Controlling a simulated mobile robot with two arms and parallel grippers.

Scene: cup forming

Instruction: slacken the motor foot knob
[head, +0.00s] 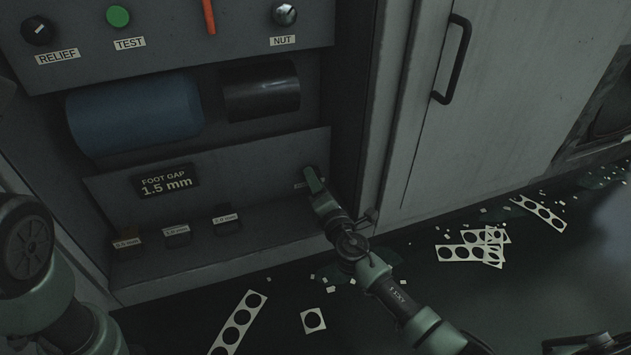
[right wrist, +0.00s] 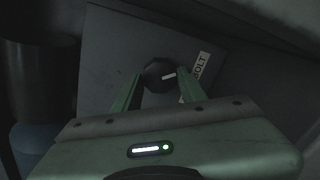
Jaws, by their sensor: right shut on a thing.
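The motor foot knob is a round black knob (right wrist: 158,75) with a white pointer mark. In the right wrist view it sits on a grey panel beside a label ending in "OLT". My right gripper (right wrist: 160,84) has its two green fingers on either side of the knob, shut on it. In the head view my right gripper (head: 312,182) reaches the right end of the low panel and mostly hides the knob. A sign (head: 166,182) on that panel reads "FOOT GAP 1.5 mm". My left arm shows at the left edge; its gripper is out of view.
A blue motor cylinder (head: 135,115) and a black cylinder (head: 262,92) lie above the panel. Several labelled shim blocks (head: 177,232) stand on the ledge below. Above are a RELIEF knob (head: 39,31), green TEST button (head: 118,16) and NUT knob (head: 284,14). Punched scrap strips (head: 238,322) litter the floor.

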